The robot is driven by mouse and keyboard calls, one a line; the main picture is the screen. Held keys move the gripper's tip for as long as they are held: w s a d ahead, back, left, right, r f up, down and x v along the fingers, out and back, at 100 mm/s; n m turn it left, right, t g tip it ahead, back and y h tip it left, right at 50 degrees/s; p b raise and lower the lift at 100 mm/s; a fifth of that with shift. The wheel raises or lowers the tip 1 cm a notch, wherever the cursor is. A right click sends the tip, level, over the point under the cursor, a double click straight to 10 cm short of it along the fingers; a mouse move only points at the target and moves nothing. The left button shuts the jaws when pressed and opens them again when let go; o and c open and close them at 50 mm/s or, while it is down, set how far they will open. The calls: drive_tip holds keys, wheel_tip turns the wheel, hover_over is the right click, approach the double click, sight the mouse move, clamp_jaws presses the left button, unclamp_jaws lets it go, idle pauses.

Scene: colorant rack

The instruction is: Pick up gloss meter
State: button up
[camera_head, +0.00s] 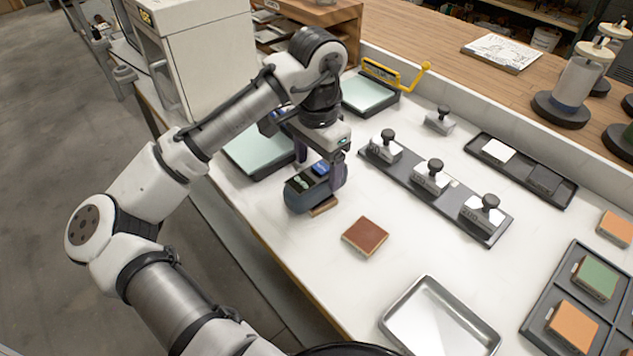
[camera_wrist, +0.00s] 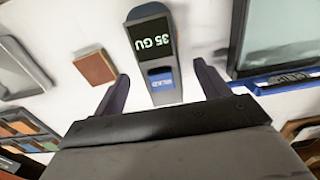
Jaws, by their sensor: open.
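The gloss meter (camera_head: 315,188) is a dark blue-grey handheld device with a lit display, standing on the white bench under my arm. In the wrist view the gloss meter (camera_wrist: 152,52) shows a "35 GU" screen and a blue label. A small brown piece shows at its base in the head view. My gripper (camera_head: 318,158) is directly above the meter. In the wrist view my gripper (camera_wrist: 160,85) is open, one finger to each side of the meter's near end, with gaps between the fingers and the body.
A brown sample tile (camera_head: 365,236) lies near the meter. A metal tray (camera_head: 440,318) is at the front right. A dark rack (camera_head: 400,180) with several knobbed blocks stands to the right. A pale-topped glass plate (camera_head: 258,150) lies to the left.

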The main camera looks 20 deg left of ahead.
sight(317, 173)
drive_tip(key=shift+s+f+p, duration=0.1)
drive_tip(key=shift+f+p, duration=0.65)
drive_tip(key=shift+f, duration=1.85)
drive_tip(key=c, duration=1.5)
drive_tip(key=shift+o, duration=0.2)
drive_tip(key=shift+r, duration=0.1)
